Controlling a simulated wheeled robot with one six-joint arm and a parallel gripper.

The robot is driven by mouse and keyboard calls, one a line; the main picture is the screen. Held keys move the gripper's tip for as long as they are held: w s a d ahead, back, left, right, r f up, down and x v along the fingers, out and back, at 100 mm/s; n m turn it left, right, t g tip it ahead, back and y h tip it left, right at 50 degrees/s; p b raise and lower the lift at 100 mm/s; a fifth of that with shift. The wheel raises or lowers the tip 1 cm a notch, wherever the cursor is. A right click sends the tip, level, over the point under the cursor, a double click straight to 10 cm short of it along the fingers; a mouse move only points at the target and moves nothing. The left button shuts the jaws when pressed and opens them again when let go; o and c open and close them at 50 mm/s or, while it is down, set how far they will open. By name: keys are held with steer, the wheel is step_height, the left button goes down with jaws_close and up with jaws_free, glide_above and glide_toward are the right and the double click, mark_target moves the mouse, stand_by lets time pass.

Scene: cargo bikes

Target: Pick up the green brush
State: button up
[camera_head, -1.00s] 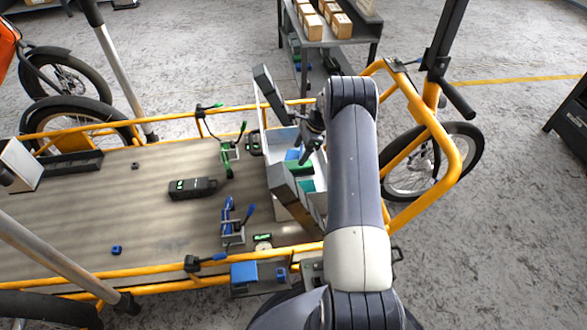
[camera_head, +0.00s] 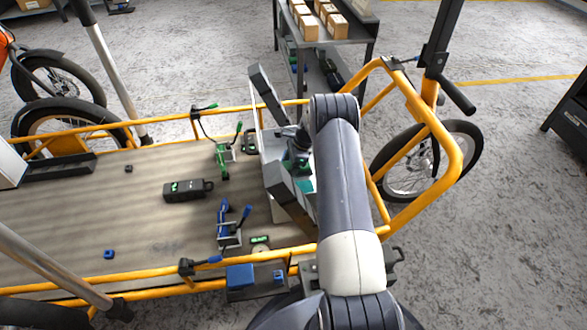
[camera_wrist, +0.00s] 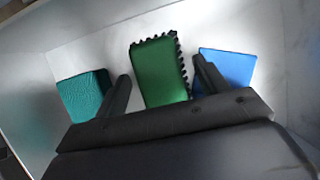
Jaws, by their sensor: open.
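The green brush (camera_wrist: 160,72) lies in a white box (camera_wrist: 95,42), with dark bristles showing along its top and right edges in the wrist view. My gripper (camera_wrist: 161,68) is open, with one finger on each side of the brush in that view. Gaps show between the fingers and the brush. A teal block (camera_wrist: 84,95) lies left of the left finger, and a blue block (camera_wrist: 230,68) lies behind and right of the right finger. In the head view my gripper (camera_head: 299,160) is down in the box, and my arm hides part of it.
The box stands at the right end of the yellow-framed cargo bed (camera_head: 130,210). Dark flaps (camera_head: 266,92) rise at its side. Green clamps (camera_head: 224,155), blue clamps (camera_head: 230,222) and a black device (camera_head: 188,189) are left of it.

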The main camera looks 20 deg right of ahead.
mark_target(289, 165)
steer(key=shift+f, duration=0.15)
steer(key=c, duration=1.1)
step_height(289, 165, up, 10)
steer(key=p, duration=0.3)
steer(key=shift+r, duration=0.2)
